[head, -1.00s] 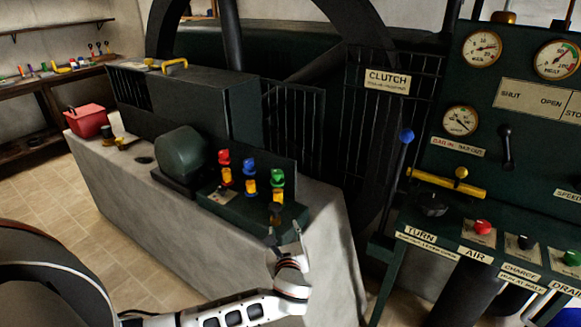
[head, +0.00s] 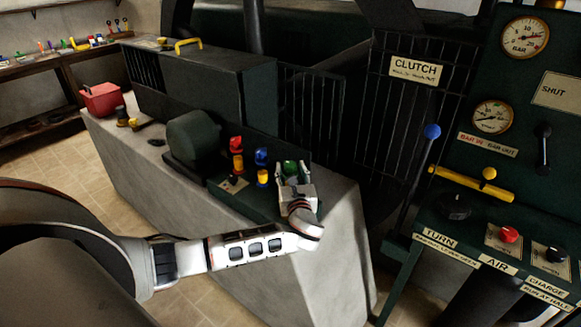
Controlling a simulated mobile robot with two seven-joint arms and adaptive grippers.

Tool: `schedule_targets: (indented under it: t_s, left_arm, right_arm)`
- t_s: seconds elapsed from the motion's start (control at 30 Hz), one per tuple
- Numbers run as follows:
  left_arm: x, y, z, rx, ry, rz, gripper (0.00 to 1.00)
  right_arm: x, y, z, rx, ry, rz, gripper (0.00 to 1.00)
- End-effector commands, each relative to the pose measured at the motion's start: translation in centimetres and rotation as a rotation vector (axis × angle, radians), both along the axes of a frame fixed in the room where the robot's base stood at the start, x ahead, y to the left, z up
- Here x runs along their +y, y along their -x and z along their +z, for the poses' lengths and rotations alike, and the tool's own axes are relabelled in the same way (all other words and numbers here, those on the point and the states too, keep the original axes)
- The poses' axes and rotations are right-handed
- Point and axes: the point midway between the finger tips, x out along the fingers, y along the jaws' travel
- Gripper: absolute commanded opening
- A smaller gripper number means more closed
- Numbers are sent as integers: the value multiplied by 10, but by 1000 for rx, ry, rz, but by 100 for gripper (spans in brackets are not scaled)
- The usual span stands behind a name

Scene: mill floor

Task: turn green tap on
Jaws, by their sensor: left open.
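The green tap (head: 290,166) is the rightmost of three coloured taps on a dark green stand on the concrete plinth. Only its green top shows; its lower part is hidden behind my gripper. My left gripper (head: 292,173) is open at the green tap, with its fingers on either side of the green top in this view. I cannot tell whether they touch it. The red tap (head: 236,144) and the blue tap (head: 261,157) stand to its left, each with a yellow part below. My right gripper is not in view.
A rounded dark green housing (head: 194,139) stands left of the taps. A red toolbox (head: 101,99) is at the plinth's far left end. A blue-knobbed lever (head: 431,131) and a gauge panel with a yellow handle (head: 471,184) stand at the right.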

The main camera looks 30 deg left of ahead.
Motion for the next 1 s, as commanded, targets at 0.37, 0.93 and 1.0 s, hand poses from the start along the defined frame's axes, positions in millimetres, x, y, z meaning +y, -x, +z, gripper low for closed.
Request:
schedule_targets:
  t_s: [0.37, 0.93, 1.0]
  left_arm:
    - [10, -12, 0, -1, 2, -1, 42]
    - [10, -12, -1, 1, 2, 19, 3]
    - [9, -12, -2, 2, 4, 40, 3]
  right_arm:
    - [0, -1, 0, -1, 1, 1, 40]
    - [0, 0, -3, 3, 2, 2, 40]
    - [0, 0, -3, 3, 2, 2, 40]
